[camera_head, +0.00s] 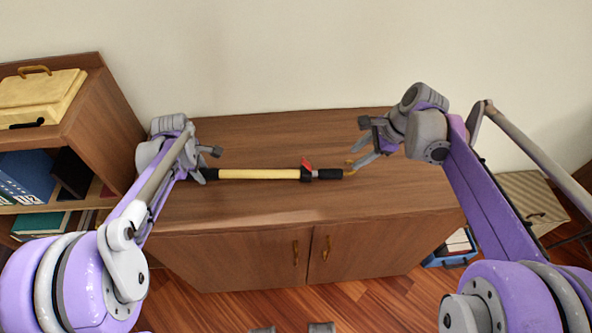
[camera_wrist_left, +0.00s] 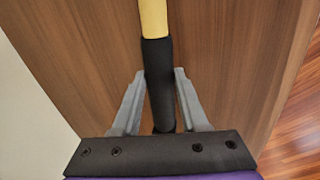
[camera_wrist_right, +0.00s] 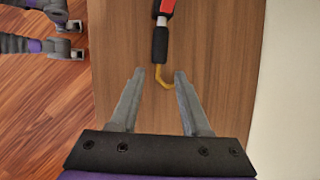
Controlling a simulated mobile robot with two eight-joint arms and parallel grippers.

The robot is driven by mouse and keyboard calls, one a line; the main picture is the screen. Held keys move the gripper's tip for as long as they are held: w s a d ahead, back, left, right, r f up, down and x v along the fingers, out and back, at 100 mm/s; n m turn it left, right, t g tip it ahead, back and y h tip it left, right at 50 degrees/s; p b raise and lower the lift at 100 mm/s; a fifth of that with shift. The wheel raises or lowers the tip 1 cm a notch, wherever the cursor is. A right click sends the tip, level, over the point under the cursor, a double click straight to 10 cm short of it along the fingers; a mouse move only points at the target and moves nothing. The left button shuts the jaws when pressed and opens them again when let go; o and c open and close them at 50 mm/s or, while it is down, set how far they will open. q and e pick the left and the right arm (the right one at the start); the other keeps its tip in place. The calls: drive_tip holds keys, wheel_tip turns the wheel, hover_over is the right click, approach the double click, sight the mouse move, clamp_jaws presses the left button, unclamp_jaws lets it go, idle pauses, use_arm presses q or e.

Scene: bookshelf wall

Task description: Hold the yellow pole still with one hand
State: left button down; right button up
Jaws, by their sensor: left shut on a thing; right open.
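The yellow pole (camera_head: 258,174) lies sideways above or on the brown cabinet top, with a black grip at its left end and a red clip (camera_head: 306,165), black sleeve and yellow hook (camera_head: 349,168) at its right end. My left gripper (camera_head: 207,172) is at the left end; in the left wrist view its fingers (camera_wrist_left: 160,90) are on both sides of the black grip (camera_wrist_left: 158,85), shut on it. My right gripper (camera_head: 362,153) is open by the hook end. In the right wrist view the hook (camera_wrist_right: 164,78) points between its spread fingers (camera_wrist_right: 158,73), untouched.
The cabinet top (camera_head: 270,135) is otherwise clear. A shelf with books (camera_head: 25,175) and a yellow case (camera_head: 40,92) stands at the left. A blue box (camera_head: 452,248) is on the floor to the right, near a light-coloured chest (camera_head: 528,200). A wall is behind.

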sight(337, 171)
drive_tip(key=x, duration=1.1)
drive_tip(key=shift+s, duration=0.1)
clamp_jaws()
idle(0.3)
